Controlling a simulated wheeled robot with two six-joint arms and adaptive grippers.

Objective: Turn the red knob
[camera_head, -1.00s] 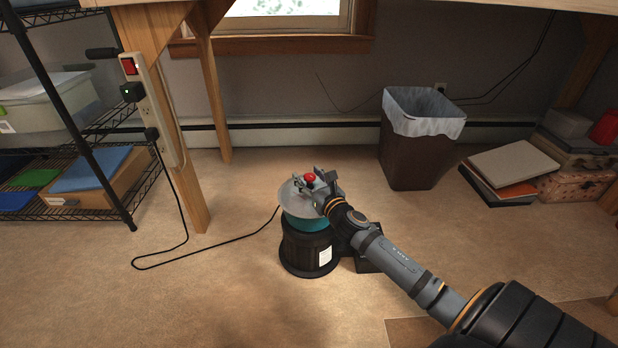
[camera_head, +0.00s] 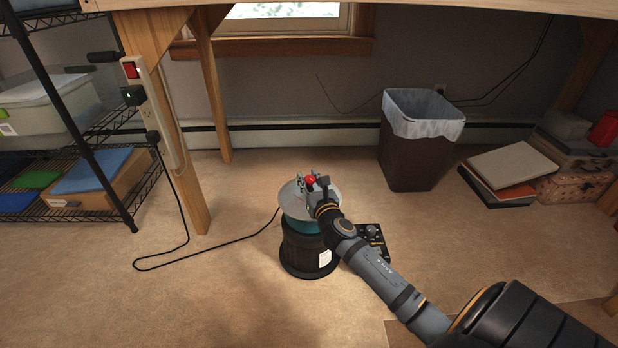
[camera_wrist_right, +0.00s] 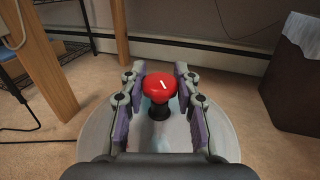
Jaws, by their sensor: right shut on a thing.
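The red knob (camera_head: 310,180) sits on a black stem above a round pale grey disc (camera_head: 292,203), on top of a dark ribbed drum (camera_head: 299,253) with a teal band. My right gripper (camera_head: 318,184) comes in from the lower right and is shut on the knob. In the right wrist view, the knob (camera_wrist_right: 160,86) shows a short white mark tilted up and left, with a finger on each side. Some of the disc is hidden behind my gripper. My left gripper is not in view.
A black box with small controls (camera_head: 374,238) stands right of the drum, partly behind my arm. A bin with a white liner (camera_head: 408,160) stands behind right. A wooden table leg (camera_head: 180,160) and wire shelf (camera_head: 100,165) are left. A black cable (camera_head: 205,255) crosses the floor.

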